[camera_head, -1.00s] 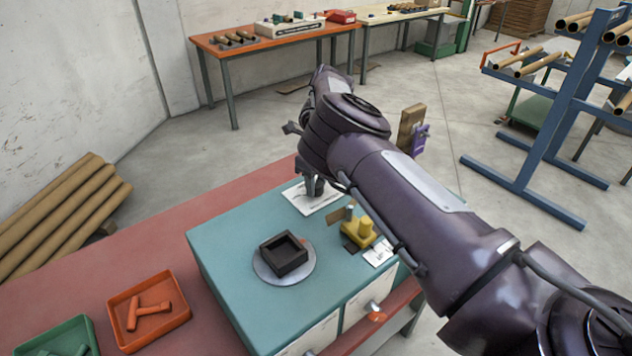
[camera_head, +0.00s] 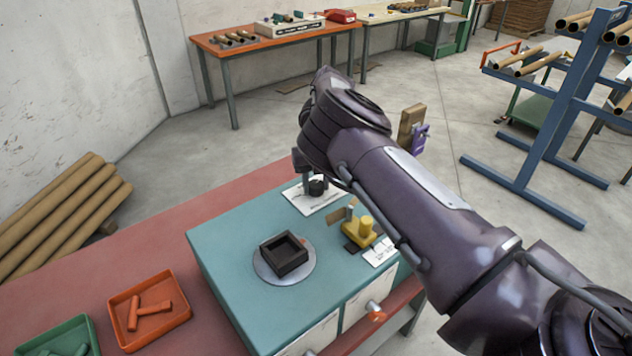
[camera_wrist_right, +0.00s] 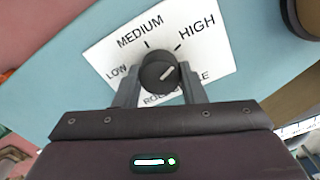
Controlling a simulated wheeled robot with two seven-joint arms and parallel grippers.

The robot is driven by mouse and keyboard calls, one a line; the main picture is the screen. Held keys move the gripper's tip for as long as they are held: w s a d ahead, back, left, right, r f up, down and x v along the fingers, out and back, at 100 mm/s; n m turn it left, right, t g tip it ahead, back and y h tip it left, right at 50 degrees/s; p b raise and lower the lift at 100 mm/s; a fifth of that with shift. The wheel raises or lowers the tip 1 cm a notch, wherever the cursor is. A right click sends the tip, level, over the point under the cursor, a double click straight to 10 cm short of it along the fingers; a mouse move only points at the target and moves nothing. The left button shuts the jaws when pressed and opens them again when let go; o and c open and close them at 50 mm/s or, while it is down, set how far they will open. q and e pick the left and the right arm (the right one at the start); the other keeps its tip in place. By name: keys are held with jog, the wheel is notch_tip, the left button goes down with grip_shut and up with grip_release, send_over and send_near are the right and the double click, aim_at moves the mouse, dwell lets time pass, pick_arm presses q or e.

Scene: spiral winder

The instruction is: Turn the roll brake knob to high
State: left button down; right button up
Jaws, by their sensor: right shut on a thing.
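The roll brake knob (camera_wrist_right: 158,73) is a round dark knob on a white dial card (camera_wrist_right: 112,60) printed LOW, MEDIUM and HIGH. Its white pointer line points up and to the right, roughly toward the HIGH mark. My right gripper (camera_wrist_right: 158,82) is shut on the knob, one finger on each side. In the head view the knob (camera_head: 317,187) shows as a dark shape on the card (camera_head: 306,202), at the back of the teal cabinet top (camera_head: 222,236). My right forearm and wrist hide part of that area. My left gripper is not in view.
A black square tray (camera_head: 284,255) sits on a round grey plate (camera_head: 262,277) in front of the knob. A yellow part (camera_head: 361,231) stands to the right, close under my arm. Orange (camera_head: 177,322) and green (camera_head: 88,335) bins lie on the red bench at left.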

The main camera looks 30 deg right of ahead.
aim_at(316, 183)
jog(key=shift+w+r, duration=0.1)
dwell(0.4)
jog(key=o, duration=1)
notch_tip(316, 183, up, 7)
jog(key=shift+f+b, duration=0.2)
jog(key=shift+b, duration=0.7)
jog(key=shift+r, duration=0.55)
